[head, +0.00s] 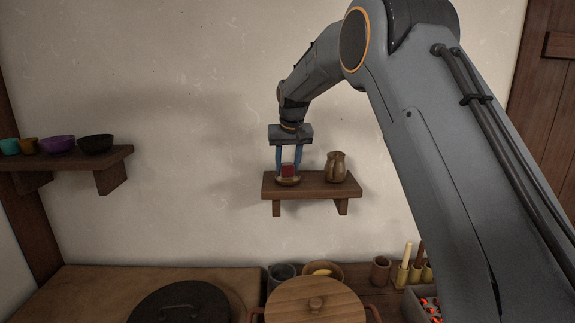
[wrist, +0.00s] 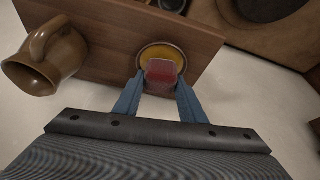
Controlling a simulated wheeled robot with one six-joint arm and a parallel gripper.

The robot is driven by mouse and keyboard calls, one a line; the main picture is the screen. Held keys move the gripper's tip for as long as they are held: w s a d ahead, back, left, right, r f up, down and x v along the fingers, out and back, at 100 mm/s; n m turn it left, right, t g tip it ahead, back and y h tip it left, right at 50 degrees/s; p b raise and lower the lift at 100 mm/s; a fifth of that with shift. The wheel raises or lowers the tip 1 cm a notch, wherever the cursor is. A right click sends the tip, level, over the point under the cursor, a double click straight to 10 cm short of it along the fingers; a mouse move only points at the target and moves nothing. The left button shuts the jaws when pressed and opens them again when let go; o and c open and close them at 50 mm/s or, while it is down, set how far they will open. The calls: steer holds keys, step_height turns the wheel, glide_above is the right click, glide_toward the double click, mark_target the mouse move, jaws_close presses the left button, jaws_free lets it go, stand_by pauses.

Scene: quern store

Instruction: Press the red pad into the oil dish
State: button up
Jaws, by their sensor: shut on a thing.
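The red pad (head: 288,170) is held between the two blue fingers of my gripper (head: 289,165), over the small shelf. In the wrist view the red pad (wrist: 161,73) shows between the fingertips of my gripper (wrist: 160,85). The oil dish (head: 288,181) is a small round dish standing on the left part of the shelf. In the wrist view the oil dish (wrist: 160,49) shows yellow oil, and the pad covers its near part. The pad is at or just above the dish; I cannot tell whether it touches the oil.
A brown jug (head: 337,167) stands on the same wooden shelf (head: 311,190), to the right of the dish. A left shelf (head: 110,157) holds several bowls. Below are a lidded pot (head: 315,300), a dark lid (head: 180,303) and several cups. The wall around the shelf is bare.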

mark_target(288, 164)
steer(key=shift+f, duration=0.4)
stand_by(1.4)
steer(key=shift+r+p, duration=2.1)
steer(key=shift+r, duration=1.45)
